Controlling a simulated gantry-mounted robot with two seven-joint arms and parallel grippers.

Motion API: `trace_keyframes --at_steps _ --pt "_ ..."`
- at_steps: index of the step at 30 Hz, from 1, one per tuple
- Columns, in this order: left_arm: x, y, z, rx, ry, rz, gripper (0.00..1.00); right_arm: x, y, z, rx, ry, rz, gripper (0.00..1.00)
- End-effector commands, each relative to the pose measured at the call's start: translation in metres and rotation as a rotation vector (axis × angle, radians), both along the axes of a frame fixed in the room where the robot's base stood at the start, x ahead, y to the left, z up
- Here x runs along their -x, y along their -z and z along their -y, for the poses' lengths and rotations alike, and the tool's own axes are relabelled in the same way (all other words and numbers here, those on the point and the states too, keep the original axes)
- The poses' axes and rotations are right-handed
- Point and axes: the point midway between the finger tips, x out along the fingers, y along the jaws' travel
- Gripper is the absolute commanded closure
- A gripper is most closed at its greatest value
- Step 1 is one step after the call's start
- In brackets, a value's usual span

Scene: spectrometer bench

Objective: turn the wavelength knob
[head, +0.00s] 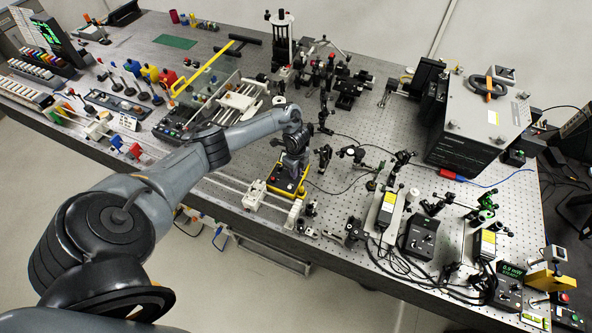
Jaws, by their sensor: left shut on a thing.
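My left arm reaches in from the left over the bench. My left gripper (291,177) points down at a small black box with a yellow rim (277,184) near the bench's front edge. The gripper is shut on the wavelength knob on top of this box. The knob itself is hidden by the fingers and too small to make out. The box sits flat on the bench. My right gripper is out of view.
The perforated optical bench (380,135) is crowded. Optical mounts (352,152) and cables stand right of the box. A large grey instrument (478,120) is at the right. A rail fixture (254,195) sits just left of the box.

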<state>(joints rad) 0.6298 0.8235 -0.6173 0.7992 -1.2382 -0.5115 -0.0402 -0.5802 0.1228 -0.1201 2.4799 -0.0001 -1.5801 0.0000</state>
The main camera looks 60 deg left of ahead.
Motion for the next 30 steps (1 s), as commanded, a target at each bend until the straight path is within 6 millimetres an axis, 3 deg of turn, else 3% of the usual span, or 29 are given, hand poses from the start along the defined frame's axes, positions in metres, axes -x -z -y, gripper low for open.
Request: trace_keyframes --at_steps 2,3,8,20,30 --pt "0.000 0.000 0.000 0.000 -0.001 0.000 1.00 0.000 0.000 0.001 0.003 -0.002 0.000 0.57" --pt "0.000 0.000 0.000 0.000 -0.001 0.000 0.78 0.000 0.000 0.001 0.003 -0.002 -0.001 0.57" --pt "0.000 0.000 0.000 0.000 -0.001 0.000 0.55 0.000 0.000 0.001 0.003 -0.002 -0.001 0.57" --pt "0.000 -0.006 0.000 0.001 -0.001 0.001 0.55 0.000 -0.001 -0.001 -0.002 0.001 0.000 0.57" --pt "-0.001 -0.057 -0.001 -0.001 0.001 0.003 0.55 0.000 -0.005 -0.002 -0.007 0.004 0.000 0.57"
